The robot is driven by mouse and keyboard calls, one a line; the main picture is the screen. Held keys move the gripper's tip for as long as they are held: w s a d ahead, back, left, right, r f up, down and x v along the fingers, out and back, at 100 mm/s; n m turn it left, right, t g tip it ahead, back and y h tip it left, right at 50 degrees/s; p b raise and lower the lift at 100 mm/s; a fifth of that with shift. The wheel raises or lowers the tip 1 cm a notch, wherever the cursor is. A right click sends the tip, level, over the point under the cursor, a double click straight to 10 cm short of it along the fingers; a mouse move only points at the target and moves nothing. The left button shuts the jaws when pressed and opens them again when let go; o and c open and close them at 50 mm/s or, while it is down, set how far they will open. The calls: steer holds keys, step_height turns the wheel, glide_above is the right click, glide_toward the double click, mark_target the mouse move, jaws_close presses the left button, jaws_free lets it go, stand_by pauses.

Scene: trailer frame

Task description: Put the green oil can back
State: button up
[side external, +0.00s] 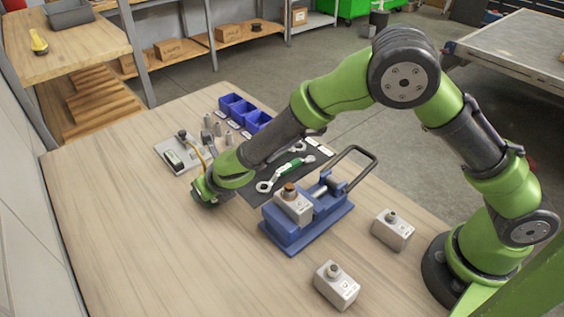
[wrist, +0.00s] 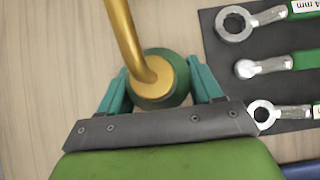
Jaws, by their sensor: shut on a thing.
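The green oil can (wrist: 178,92) has a brass top and a long bent brass spout. In the wrist view it stands between the two teal fingers of my gripper (wrist: 158,92), which is shut on it. In the side view my gripper (side external: 203,192) is low over the wooden bench, left of the tool mat. There the spout (side external: 209,145) rises behind it, while the can's body is mostly hidden. I cannot tell whether the can's base touches the bench.
A dark mat (side external: 253,180) with several wrenches (side external: 288,172) lies to the right. A pale tray (side external: 164,146) with small items and blue bins (side external: 236,106) are behind. A blue fixture (side external: 307,222) and grey metal blocks (side external: 392,230) stand nearer. The bench's left part is clear.

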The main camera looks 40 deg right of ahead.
stand_by(0.3)
steer(key=o, duration=1.1)
steer(key=shift+f, duration=0.15)
steer(key=shift+c, duration=0.2)
